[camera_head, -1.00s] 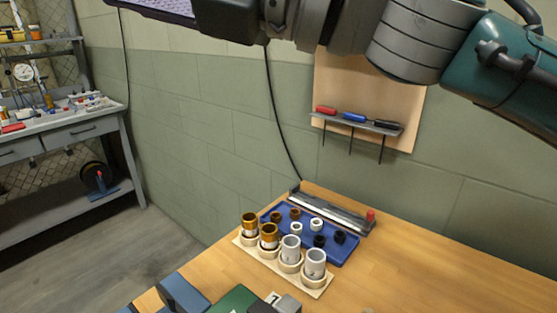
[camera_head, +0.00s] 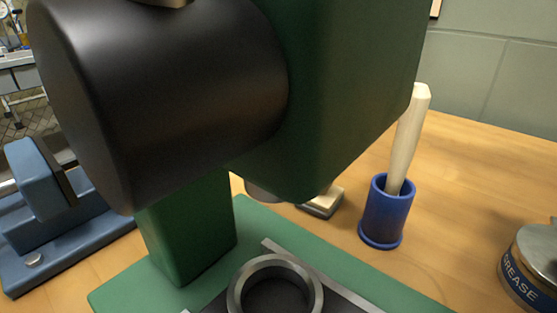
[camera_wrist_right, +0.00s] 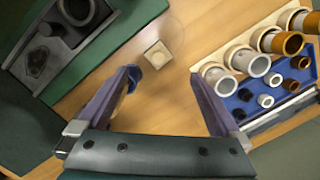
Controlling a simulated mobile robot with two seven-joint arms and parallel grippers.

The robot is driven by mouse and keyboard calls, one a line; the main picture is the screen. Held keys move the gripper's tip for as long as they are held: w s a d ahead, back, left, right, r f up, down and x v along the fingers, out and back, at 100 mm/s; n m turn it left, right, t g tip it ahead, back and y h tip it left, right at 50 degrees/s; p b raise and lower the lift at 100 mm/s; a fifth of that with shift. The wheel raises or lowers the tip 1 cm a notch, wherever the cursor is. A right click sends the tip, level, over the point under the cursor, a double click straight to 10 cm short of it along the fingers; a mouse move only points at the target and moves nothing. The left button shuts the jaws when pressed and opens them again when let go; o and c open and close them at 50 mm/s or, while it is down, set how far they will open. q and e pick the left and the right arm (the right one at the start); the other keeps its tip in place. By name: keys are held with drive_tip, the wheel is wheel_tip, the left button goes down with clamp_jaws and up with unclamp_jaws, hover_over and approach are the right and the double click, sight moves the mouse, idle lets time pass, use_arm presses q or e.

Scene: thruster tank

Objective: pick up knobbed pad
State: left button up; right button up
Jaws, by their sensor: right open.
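The knobbed pad (camera_head: 322,201) shows in the head view as a small block with a grey base and pale upper part. It lies on the wooden table behind the green press, which hides part of it. In the right wrist view a small pale square (camera_wrist_right: 157,54) on the table appears to be this pad, seen from above. My right gripper (camera_wrist_right: 170,82) is open and empty. The pad lies beyond its fingers, apart from them and roughly between them in the picture. My left gripper is in neither current view.
The green press (camera_head: 190,230) fills much of the head view. A blue cup (camera_head: 386,215) with a wooden handle stands right of the pad. A grease tin (camera_head: 535,262) is at far right. The rack (camera_wrist_right: 240,60) with several cups is at right in the wrist view.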

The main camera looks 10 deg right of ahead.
drive_tip(key=f, duration=0.3)
drive_tip(key=a+f, duration=0.1)
drive_tip(key=f, duration=0.4)
drive_tip(key=shift+s+a+f+b, duration=0.1)
drive_tip(key=shift+a+f+b, duration=0.1)
drive_tip(key=shift+f+b, duration=0.15)
drive_tip(key=c, duration=1.4)
drive_tip(key=shift+o, duration=0.2)
wheel_tip(320, 180, up, 10)
drive_tip(key=shift+p, duration=0.55)
